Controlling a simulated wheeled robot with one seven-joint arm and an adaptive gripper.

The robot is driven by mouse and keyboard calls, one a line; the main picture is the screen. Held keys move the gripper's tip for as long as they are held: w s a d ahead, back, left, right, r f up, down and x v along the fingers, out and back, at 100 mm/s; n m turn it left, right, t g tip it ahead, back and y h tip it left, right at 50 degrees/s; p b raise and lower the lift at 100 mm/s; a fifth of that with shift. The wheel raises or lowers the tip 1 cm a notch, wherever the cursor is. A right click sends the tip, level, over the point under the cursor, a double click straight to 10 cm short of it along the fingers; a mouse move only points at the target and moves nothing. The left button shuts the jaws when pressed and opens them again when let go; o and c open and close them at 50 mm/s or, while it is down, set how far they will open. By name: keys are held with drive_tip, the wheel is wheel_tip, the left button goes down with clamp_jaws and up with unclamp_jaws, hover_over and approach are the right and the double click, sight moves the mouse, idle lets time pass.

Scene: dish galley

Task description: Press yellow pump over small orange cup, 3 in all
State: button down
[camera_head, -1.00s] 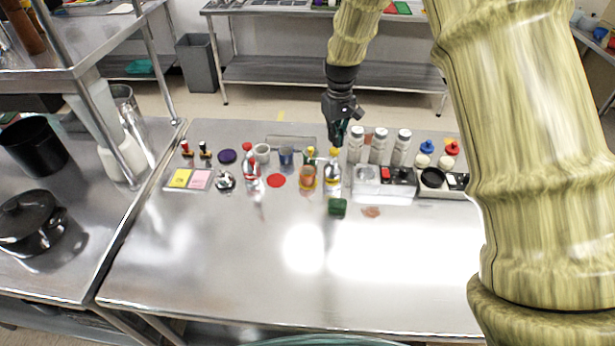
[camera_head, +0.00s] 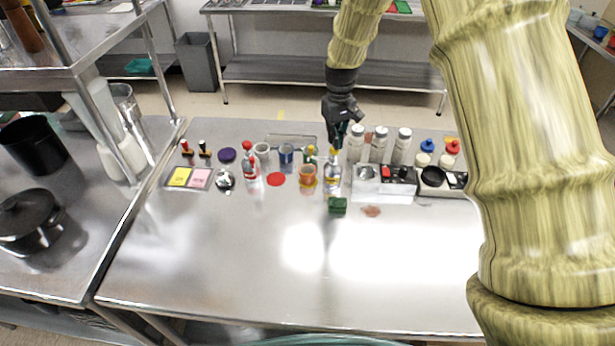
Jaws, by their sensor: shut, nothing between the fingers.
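A clear bottle with yellow on it (camera_head: 332,178) stands in the middle row of the steel table. Its pump top is mostly hidden by my gripper (camera_head: 337,148), which is shut with its fingertips at or just above that top; contact is unclear. A small orange cup (camera_head: 307,176) stands just left of the bottle, on something yellow. Whether the pump's spout hangs over the cup is too small to tell. The cup's contents are not visible.
A bottle with a green and yellow top (camera_head: 310,154) stands behind the cup. A red-topped bottle (camera_head: 249,168) is farther left. White shakers (camera_head: 378,148) stand close right of my gripper. A green block (camera_head: 337,206) lies in front. The table's front is clear.

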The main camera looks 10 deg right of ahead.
drive_tip(key=shift+f+b, duration=0.4)
drive_tip(key=shift+f, duration=0.95)
drive_tip(key=shift+s, duration=0.1)
drive_tip(key=shift+r+p, duration=1.3)
drive_tip(key=shift+r, duration=0.75)
